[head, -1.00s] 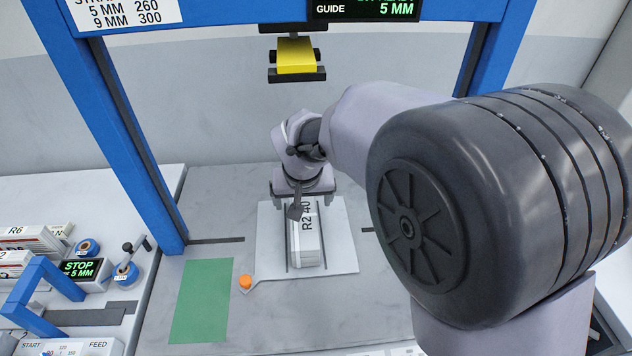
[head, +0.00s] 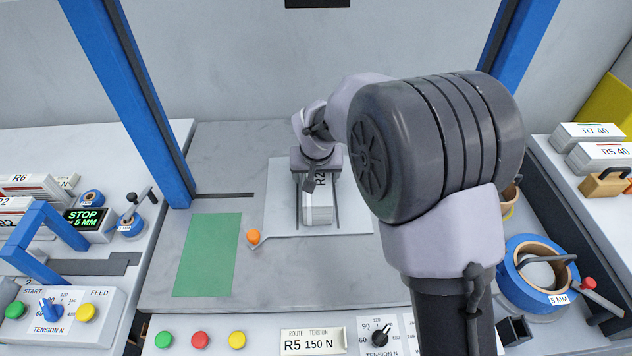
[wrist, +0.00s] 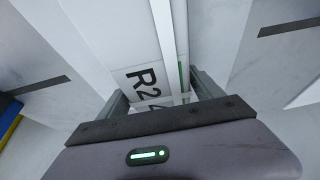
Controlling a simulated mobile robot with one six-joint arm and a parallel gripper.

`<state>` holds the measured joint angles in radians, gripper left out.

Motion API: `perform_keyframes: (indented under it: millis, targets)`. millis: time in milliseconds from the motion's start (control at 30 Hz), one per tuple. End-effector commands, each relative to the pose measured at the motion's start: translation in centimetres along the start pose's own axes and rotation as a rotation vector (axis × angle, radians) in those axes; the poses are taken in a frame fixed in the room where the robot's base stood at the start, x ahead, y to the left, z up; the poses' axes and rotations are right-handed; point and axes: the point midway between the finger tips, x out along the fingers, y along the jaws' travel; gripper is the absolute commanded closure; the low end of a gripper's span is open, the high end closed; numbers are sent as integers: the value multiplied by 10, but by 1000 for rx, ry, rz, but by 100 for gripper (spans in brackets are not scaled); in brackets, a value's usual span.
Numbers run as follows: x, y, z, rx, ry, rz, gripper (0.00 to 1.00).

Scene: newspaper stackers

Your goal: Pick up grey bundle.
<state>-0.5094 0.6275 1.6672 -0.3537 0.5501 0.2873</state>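A pale grey-white bundle (head: 318,208) labelled R2 lies on a white plate (head: 352,217) in the middle of the grey bench. My gripper (head: 316,170) is over the bundle's far end and hides part of its label. In the wrist view the bundle (wrist: 142,60) runs between the two fingers of my gripper (wrist: 160,95), one finger on each side. The gripper looks open around the bundle. Whether the fingers touch its sides cannot be made out.
A green mat (head: 207,255) and an orange knob (head: 253,237) lie left of the plate. Blue posts (head: 135,105) frame the bench. Other bundles (head: 598,152) stand at right, near a blue strap reel (head: 535,272). Buttons and dials line the front panel.

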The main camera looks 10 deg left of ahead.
Motion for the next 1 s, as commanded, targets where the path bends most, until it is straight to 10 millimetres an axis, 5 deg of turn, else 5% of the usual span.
perform_keyframes:
  millis: [33, 367, 733, 1000]
  targets:
    - [0, 0, 0, 0, 0, 0, 36]
    - [0, 0, 0, 0, 0, 0, 100]
    - [-4, 0, -2, 0, 3, -1, 100]
    - [-28, 0, -12, 0, 4, -1, 100]
